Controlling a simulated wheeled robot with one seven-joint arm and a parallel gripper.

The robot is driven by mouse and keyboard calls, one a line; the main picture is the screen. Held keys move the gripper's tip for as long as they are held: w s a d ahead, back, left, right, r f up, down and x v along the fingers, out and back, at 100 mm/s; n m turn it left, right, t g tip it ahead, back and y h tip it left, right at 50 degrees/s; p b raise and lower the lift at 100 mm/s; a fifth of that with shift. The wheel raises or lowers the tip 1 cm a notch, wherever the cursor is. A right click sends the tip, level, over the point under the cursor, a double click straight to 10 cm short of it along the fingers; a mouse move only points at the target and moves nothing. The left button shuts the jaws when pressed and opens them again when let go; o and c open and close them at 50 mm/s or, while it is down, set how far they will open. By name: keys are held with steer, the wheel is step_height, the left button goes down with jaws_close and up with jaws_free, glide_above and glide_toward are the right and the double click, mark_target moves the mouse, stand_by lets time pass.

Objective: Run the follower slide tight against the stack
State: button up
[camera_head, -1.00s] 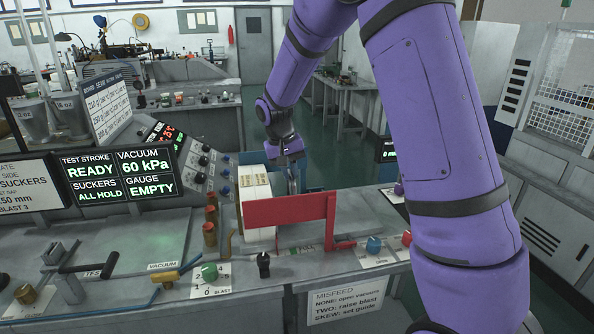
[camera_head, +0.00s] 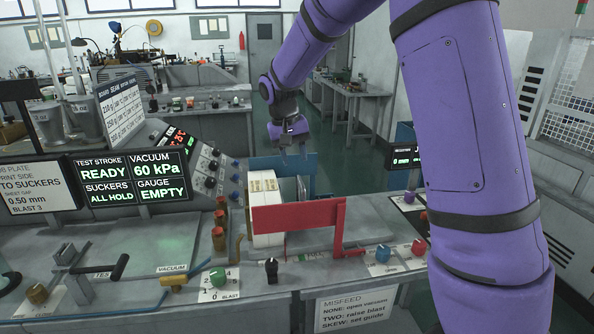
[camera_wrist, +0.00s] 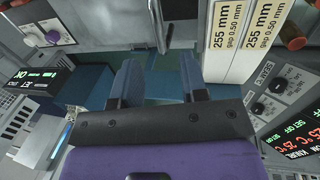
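The stack (camera_head: 264,187) is white blocks standing upright behind the red guide panel (camera_head: 298,217). In the wrist view the stack (camera_wrist: 235,40) is at the upper right, with "255 mm gap 0.50 mm" labels. A grey upright plate (camera_head: 289,189), apparently the follower slide, stands just right of the stack. Whether it touches the stack I cannot tell; its lower part is hidden by the red panel. My gripper (camera_head: 293,149) hangs above the plate, fingers down. In the wrist view my gripper (camera_wrist: 160,85) has its fingers apart with nothing visibly between them.
A blue panel (camera_head: 318,172) stands behind the stack. Brass-coloured knobs (camera_head: 219,238) line the stack's left side. A black knob (camera_head: 271,270) stands in front. The display (camera_head: 133,178) reads READY, 60 kPa, ALL HOLD, EMPTY. The bench top at left is mostly open.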

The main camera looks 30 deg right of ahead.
steer(key=shift+w+a+r, duration=0.1)
steer(key=shift+a+r, duration=0.1)
steer(key=shift+r, duration=0.8)
steer(key=shift+a+r, duration=0.2)
steer(key=shift+r, duration=0.8)
steer(key=s+r+n+t+y, duration=0.1)
steer(key=s+r+t, duration=0.1)
steer(key=s+r, duration=0.5)
steer(key=s+r+t+y, duration=0.1)
steer(key=s+r, duration=0.1)
steer(key=s, duration=0.8)
steer(key=s+f+n+t, duration=0.1)
steer(key=s+n+t, duration=0.1)
steer(key=s, duration=1.5)
steer(key=shift+f+t, duration=0.2)
steer(key=shift+t, duration=0.2)
